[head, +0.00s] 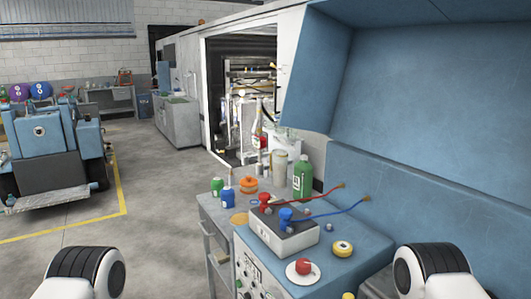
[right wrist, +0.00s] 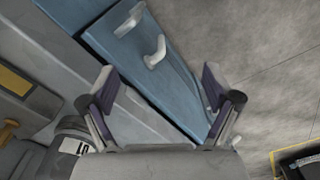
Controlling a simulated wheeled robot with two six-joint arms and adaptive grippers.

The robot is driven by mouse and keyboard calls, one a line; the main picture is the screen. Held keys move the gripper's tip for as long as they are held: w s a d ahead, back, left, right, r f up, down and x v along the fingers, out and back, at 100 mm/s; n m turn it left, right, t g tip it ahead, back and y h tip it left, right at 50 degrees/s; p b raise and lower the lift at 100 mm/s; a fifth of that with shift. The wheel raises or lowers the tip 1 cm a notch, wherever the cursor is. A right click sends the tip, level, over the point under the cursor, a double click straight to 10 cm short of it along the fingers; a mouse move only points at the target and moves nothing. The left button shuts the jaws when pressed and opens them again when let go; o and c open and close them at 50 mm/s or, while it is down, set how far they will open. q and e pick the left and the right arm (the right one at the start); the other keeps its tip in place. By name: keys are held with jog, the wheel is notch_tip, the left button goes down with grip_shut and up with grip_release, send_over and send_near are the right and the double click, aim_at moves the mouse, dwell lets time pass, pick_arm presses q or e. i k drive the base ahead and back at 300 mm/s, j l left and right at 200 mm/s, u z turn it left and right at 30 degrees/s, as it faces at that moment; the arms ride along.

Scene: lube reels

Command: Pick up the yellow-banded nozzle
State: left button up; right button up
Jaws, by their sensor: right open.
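I cannot make out a yellow-banded nozzle for certain in either view. My right gripper (right wrist: 160,82) shows in the right wrist view with its two fingers spread apart and nothing between them. Behind the fingers is a blue panel with pale handles (right wrist: 155,52). My left gripper is outside both views; only rounded white and black parts of my arms show at the bottom of the head view.
A blue bench (head: 376,246) carries a grey box with red and blue clamps (head: 285,218), a yellow round part (head: 343,248) and a red button (head: 303,267). Bottles, including a green one (head: 302,178), stand behind. A blue machine (head: 45,135) is at left; open floor (head: 160,210) lies between.

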aim_at(261, 144)
jog(key=i+j+u, duration=0.25)
jog(key=j, duration=0.25)
jog(key=i+j+u, duration=0.2)
jog(key=i+j, duration=0.15)
jog(key=i+j+u, duration=0.2)
jog(key=i, duration=0.3)
jog(key=i+j+u, duration=0.15)
jog(key=i+j, duration=0.15)
jog(key=i, duration=0.2)
jog(key=i+j+u, duration=0.2)
jog(key=i, duration=0.3)
jog(key=i+z, duration=0.2)
jog(key=i, duration=0.7)
jog(key=i+j+z, duration=0.2)
jog(key=i, duration=0.65)
jog(key=l, duration=0.1)
